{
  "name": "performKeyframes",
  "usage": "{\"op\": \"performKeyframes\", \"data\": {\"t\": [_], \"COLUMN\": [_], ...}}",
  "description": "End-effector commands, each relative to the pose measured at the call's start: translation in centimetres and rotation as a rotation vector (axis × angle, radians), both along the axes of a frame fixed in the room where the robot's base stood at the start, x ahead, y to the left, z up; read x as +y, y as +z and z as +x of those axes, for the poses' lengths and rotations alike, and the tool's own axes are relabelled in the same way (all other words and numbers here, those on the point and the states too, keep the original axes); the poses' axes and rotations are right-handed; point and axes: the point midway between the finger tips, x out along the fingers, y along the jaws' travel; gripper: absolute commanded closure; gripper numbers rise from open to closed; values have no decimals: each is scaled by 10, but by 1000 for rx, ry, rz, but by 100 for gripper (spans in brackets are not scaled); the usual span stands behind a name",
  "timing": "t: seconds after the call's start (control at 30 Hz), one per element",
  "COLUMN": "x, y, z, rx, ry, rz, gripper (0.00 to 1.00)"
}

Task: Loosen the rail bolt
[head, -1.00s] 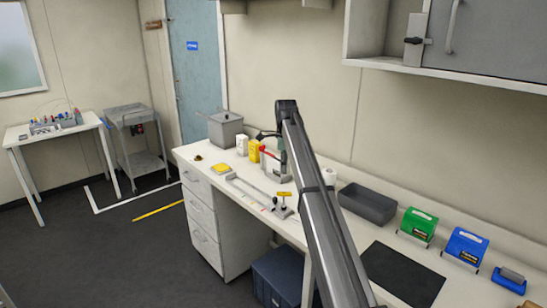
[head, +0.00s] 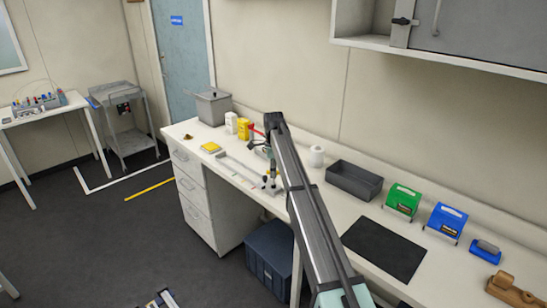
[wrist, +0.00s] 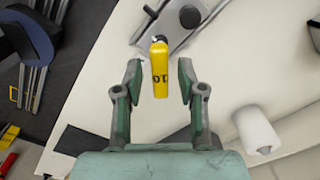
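A yellow handle (wrist: 160,78) with dark lettering, which looks like the rail bolt's grip, stands between the fingers in the wrist view. Its far end meets a dark knob on a grey metal clamp block (wrist: 178,22). My gripper (wrist: 158,70) is open, one finger on each side of the handle, with a visible gap on both sides. In the head view my gripper (head: 270,182) is low over the right end of a pale rail (head: 235,170) on the bench. The arm hides part of the clamp there. I cannot tell the finger height exactly.
A dark grey tray (head: 354,181), a green box (head: 402,201) and a blue box (head: 445,220) stand farther right. Yellow and white containers (head: 244,129) stand behind the rail. A black mat (head: 384,249) lies flat.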

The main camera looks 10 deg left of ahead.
Motion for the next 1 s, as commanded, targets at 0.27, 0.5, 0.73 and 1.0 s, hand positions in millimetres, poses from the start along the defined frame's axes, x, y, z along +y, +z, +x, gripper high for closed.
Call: {"op": "performKeyframes", "data": {"t": [0.27, 0.5, 0.73, 1.0], "x": [0, 0, 0, 0], "y": [-32, -40, -41, -40], "z": [0, 0, 0, 0], "rx": [0, 0, -1, -1], "ry": [0, 0, 0, 0], "rz": [0, 0, 0, 0], "gripper": [60, 60, 71, 100]}}
